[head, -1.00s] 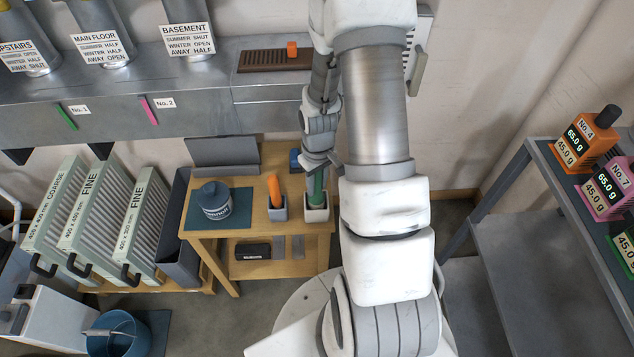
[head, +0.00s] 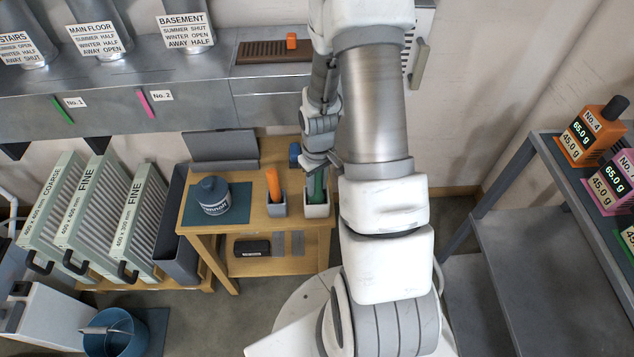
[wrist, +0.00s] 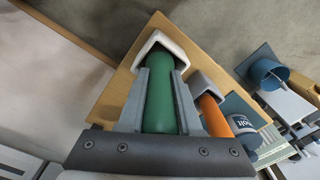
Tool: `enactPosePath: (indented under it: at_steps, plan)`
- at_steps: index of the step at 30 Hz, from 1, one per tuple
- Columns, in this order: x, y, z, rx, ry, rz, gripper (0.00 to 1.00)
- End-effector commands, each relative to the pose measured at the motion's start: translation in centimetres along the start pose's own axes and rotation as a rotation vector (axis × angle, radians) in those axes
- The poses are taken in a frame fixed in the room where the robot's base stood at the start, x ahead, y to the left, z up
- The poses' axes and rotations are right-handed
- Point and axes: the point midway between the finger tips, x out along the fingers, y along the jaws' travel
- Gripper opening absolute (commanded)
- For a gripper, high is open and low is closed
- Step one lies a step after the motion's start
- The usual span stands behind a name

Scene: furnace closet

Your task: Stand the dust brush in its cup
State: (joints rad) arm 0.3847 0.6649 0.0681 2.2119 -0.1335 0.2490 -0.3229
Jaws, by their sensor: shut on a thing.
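The dust brush appears to be the thick green-handled thing (head: 317,187) at the right of the small wooden table; it also shows in the wrist view (wrist: 159,100). Its lower end is inside the opening of a white square cup (head: 317,211), which shows in the wrist view too (wrist: 157,41). It looks about upright; its bristles are hidden. My gripper (head: 316,172) is above the cup, shut on the green handle, with a grey finger on each side in the wrist view (wrist: 162,98). Whether the brush touches the cup's floor is hidden.
A grey cup (head: 277,210) with an orange-handled thing (head: 273,184) stands close left of the white cup. A blue tin (head: 213,196) sits on a mat further left. A small blue object (head: 294,155) is behind.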

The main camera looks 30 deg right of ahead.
Motion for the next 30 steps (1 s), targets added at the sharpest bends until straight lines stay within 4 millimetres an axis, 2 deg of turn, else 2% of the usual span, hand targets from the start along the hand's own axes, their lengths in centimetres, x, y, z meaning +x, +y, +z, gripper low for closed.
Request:
enactPosePath:
  at_steps: [10,11,16,26,30]
  plan:
    - [0.9,0.0,0.0,0.0,0.0,0.0,0.0]
    - [0.8,0.0,0.0,0.0,0.0,0.0,0.36]
    - [0.8,0.0,0.0,0.0,0.0,0.0,0.67]
    - [0.6,0.0,0.0,0.0,0.0,0.0,0.68]
    - [-0.7,0.0,0.0,0.0,0.002,0.001,0.68]
